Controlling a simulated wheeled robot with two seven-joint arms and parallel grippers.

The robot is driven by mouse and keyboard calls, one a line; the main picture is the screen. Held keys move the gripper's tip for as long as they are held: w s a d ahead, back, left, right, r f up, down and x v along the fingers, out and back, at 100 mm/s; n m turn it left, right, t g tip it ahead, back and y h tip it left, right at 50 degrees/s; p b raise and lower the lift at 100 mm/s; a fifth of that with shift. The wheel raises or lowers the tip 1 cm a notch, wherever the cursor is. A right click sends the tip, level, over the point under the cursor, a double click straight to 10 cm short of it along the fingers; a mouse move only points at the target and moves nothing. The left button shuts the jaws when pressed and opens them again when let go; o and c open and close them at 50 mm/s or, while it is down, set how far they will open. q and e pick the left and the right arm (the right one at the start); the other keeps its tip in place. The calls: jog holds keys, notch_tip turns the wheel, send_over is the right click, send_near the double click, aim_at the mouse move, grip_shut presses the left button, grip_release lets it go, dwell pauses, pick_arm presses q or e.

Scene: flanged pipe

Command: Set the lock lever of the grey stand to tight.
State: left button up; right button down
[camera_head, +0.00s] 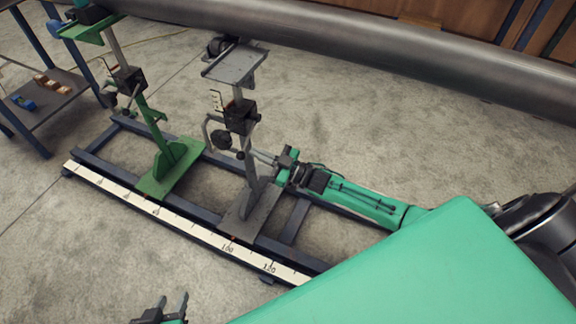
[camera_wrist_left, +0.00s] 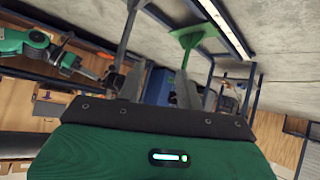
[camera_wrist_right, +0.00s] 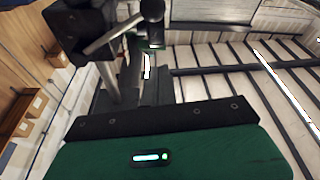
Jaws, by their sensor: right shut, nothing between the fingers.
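The grey stand (camera_head: 256,190) stands upright on the floor rail, with a flat grey top plate (camera_head: 234,66) and a black clamp block (camera_head: 241,118). A round black knob (camera_head: 221,140) and a bent grey handle beside it sit left of the block; I cannot tell the lever's setting. In the right wrist view a rod with a black ball (camera_wrist_right: 152,10) runs from the dark block (camera_wrist_right: 85,22). My right gripper (camera_head: 256,155) is shut and empty, close beside the grey post below the block; contact is unclear. My left gripper (camera_head: 174,304) is open and empty, low at the front.
A green stand (camera_head: 171,160) stands left on the same rail, beside a white scale strip (camera_head: 205,232). A large grey pipe (camera_head: 400,55) crosses behind. A blue-framed shelf (camera_head: 50,95) is at far left. Floor in front of the rail is clear.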

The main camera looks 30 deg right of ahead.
pick_arm(q)
jog(key=shift+s+a+g, duration=0.2)
jog(key=shift+a+g, duration=0.1)
jog(key=shift+a, duration=0.25)
pick_arm(e)
jog(key=v, duration=0.8)
jog(key=shift+s+f, duration=0.2)
jog(key=shift+d, duration=0.1)
